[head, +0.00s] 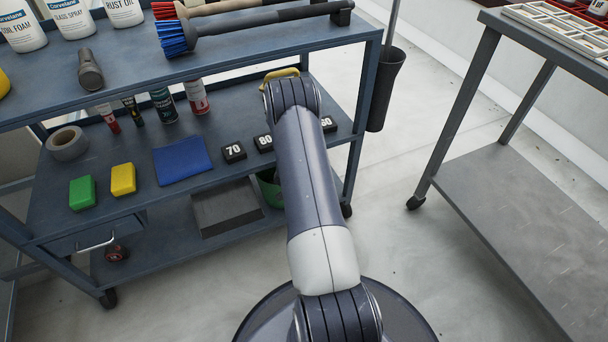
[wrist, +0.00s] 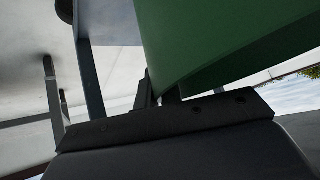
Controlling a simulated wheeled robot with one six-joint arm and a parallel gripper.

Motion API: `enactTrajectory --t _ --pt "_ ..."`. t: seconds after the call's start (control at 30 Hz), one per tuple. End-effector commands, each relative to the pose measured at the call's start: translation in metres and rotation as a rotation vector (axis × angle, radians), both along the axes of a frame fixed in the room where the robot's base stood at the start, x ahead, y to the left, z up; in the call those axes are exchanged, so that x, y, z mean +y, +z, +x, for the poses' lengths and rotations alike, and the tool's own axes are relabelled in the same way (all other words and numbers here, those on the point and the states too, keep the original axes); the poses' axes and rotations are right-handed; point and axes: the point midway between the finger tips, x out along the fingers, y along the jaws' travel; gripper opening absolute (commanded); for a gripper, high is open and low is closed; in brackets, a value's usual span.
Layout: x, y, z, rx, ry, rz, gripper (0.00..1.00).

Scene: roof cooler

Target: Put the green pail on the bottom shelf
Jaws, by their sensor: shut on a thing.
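The green pail (head: 270,188) shows only in part in the head view, at the right end of the cart's bottom shelf (head: 165,240); my arm hides the rest. I cannot tell whether it rests on the shelf. In the wrist view the pail (wrist: 225,35) fills the upper right, close against my gripper (wrist: 160,92). The gripper is shut on the pail. In the head view my own arm hides the gripper.
A dark grey tray (head: 226,207) sits on the bottom shelf, left of the pail. The middle shelf holds a blue cloth (head: 182,160), sponges, cans and number blocks. A grey table (head: 520,215) stands at right, with open floor between.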

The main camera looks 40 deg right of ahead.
Motion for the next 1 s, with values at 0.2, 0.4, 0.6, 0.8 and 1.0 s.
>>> enactTrajectory --t 0.2,0.4,0.6,0.8,1.0 --pt "-0.015 -0.018 0.012 -0.003 -0.001 -0.001 0.00" --pt "-0.015 -0.017 0.012 -0.002 0.000 0.000 0.00" --pt "-0.015 -0.017 0.011 0.001 0.000 0.001 0.20" --pt "-0.015 -0.017 0.011 -0.001 0.001 0.000 0.28" --pt "-0.012 -0.013 0.010 0.000 0.002 0.001 0.28"
